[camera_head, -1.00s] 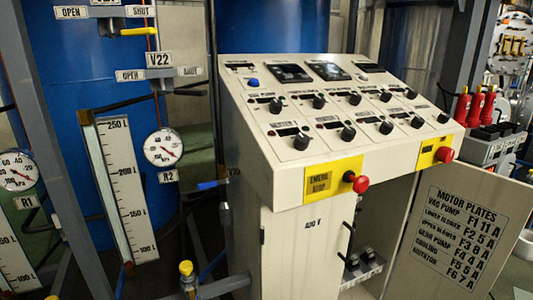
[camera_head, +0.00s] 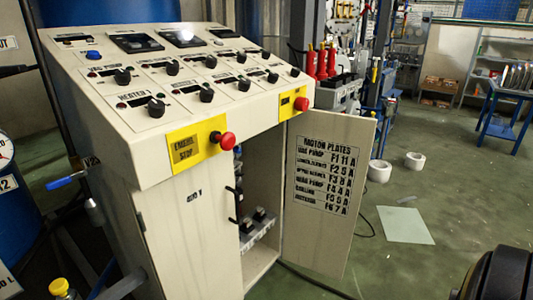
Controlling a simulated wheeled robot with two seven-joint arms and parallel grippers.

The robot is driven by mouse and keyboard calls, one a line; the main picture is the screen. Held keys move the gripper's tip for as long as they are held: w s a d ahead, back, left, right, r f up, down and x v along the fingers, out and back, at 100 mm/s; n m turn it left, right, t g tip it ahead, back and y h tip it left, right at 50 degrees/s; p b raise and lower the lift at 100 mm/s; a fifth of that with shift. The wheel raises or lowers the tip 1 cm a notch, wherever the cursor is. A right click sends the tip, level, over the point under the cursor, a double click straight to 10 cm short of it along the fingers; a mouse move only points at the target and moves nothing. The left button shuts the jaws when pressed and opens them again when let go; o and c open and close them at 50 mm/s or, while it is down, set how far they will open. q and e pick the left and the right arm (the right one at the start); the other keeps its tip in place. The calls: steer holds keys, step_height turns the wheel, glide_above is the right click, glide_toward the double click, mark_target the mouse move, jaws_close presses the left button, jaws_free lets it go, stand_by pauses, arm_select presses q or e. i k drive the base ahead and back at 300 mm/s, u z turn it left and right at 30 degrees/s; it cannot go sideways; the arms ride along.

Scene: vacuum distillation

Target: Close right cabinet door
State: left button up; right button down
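The right cabinet door (camera_head: 328,225) of the control cabinet stands wide open, swung out to the right. Its inner face shows a printed motor plates list. The cabinet opening (camera_head: 262,215) is exposed, with dark components on a shelf low inside. The left cabinet door (camera_head: 190,240) looks shut and has a dark handle at its right edge. A dark rounded part (camera_head: 500,275), probably of my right arm, shows at the lower right corner, apart from the door. Neither gripper's fingers are in view.
The sloped control panel (camera_head: 190,75) with knobs and red emergency buttons (camera_head: 226,141) overhangs the doors. Green floor to the right is largely clear, with a pale sheet (camera_head: 405,225) and two white cylinders (camera_head: 379,171) on it. A blue table (camera_head: 505,110) stands farther back.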

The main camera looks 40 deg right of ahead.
mark_target(329, 153)
steer(key=z, duration=2.85)
steer(key=i, duration=4.25)
steer(key=u, duration=4.6)
steer(key=k, duration=1.15)
steer(key=z, duration=0.1)
